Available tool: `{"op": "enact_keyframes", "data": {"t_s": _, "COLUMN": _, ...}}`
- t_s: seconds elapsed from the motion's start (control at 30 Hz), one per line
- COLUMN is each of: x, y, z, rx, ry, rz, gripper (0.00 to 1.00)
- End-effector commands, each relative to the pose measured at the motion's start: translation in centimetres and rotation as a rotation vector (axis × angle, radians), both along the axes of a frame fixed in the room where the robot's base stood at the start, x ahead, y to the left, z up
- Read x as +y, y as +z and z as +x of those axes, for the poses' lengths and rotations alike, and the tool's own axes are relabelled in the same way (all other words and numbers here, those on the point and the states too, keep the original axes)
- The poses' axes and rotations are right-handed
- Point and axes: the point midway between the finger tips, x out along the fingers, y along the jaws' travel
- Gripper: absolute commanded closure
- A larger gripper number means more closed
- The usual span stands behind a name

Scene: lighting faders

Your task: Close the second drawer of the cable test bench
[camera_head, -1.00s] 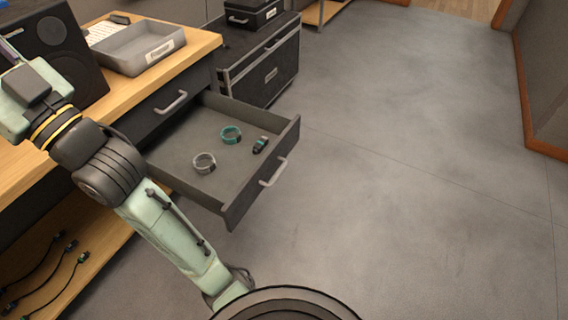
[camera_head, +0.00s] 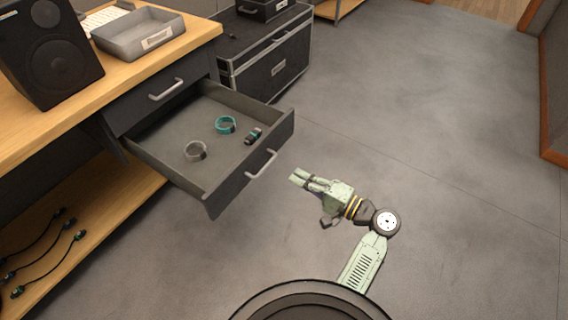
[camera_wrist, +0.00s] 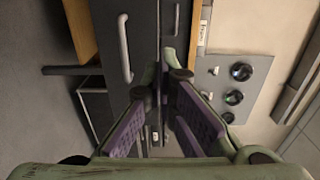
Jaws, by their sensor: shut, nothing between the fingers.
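The cable test bench (camera_head: 60,122) has a wooden top and stands at the left in the head view. Its lower drawer (camera_head: 225,190) is pulled far out, below a closed upper drawer (camera_head: 150,95). The open drawer's front carries a grey bar handle (camera_head: 262,164). My gripper (camera_head: 296,177) is shut and empty, to the right of this front, pointing towards it and apart from it. In the wrist view, my fingertips (camera_wrist: 165,72) meet before dark panels, with a bar handle (camera_wrist: 124,48) to their left.
The open drawer holds a teal cable coil (camera_head: 226,125), a grey coil (camera_head: 196,151) and a small dark connector (camera_head: 254,136). A black flight case (camera_head: 268,70) stands behind it. A speaker (camera_head: 50,50) and grey tray (camera_head: 138,36) sit on the bench. The floor at right is clear.

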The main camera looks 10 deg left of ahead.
Motion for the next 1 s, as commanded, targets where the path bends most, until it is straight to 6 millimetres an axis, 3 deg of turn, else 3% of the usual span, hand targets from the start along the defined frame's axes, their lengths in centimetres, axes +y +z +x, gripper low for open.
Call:
{"op": "enact_keyframes", "data": {"t_s": 0.6, "x": 11.1, "y": 0.4, "z": 3.9, "rx": -0.004, "ry": 0.004, "rz": -0.004, "gripper": 1.00}}
{"op": "enact_keyframes", "data": {"t_s": 0.8, "x": 12.6, "y": 0.2, "z": 4.5, "rx": -0.004, "ry": 0.002, "rz": -0.004, "gripper": 1.00}}
{"op": "enact_keyframes", "data": {"t_s": 1.0, "x": 12.8, "y": 0.1, "z": 4.6, "rx": -0.005, "ry": 0.001, "rz": -0.004, "gripper": 1.00}}
